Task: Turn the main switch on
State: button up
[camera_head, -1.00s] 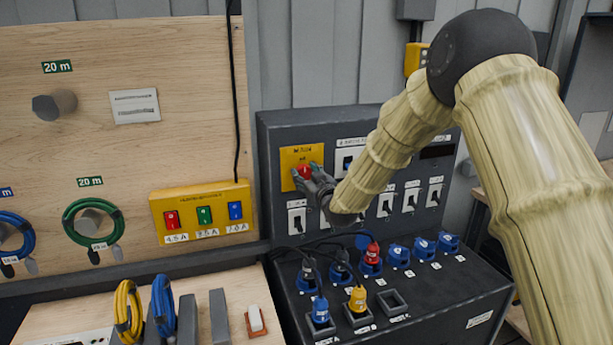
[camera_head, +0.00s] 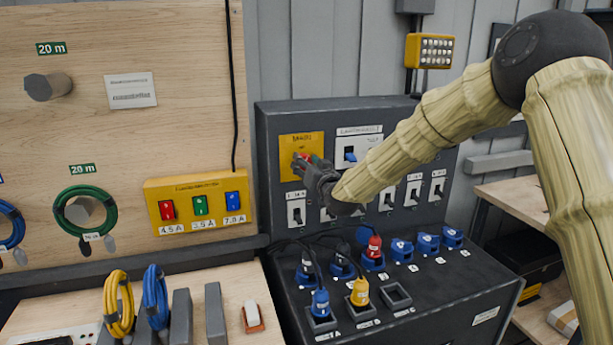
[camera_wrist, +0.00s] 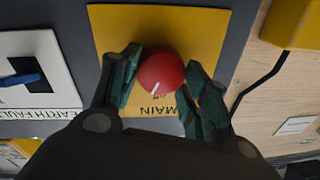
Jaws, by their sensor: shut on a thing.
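The main switch is a round red knob (camera_wrist: 160,72) with a white mark, on a yellow plate (camera_wrist: 215,25) lettered MAIN. In the wrist view the lettering is upside down and the white mark points down, slightly left. My gripper (camera_wrist: 163,82) has one dark green fingertip on each side of the knob and is shut on it. In the head view my gripper (camera_head: 306,161) is at the yellow plate (camera_head: 311,140) on the upper left of the dark cabinet, and largely hides the knob.
The grey cabinet (camera_head: 440,112) has an EARTH FAULT switch (camera_wrist: 20,79) beside the main one and a row of white breakers (camera_head: 296,213) below. Blue, red and yellow plugs stand on its sloped front. A yellow box (camera_head: 205,185) with three coloured switches is on the wooden board left.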

jog(key=shift+f+m+t+h+b, duration=0.15)
jog(key=shift+m+t+h+b, duration=0.1)
jog(key=shift+m+b, duration=3.1)
jog(key=shift+f+m+t+h+b, duration=0.15)
jog(key=shift+m+t+h+b, duration=0.1)
jog(key=shift+m+b, duration=3.1)
jog(key=shift+a+r+m, duration=0.1)
jog(key=shift+m, duration=0.2)
jog(key=o, duration=1)
jog(key=shift+w+a, duration=0.1)
jog(key=shift+a, duration=0.1)
jog(key=shift+d, duration=0.1)
jog(key=shift+d, duration=0.15)
jog(key=shift+s, duration=0.2)
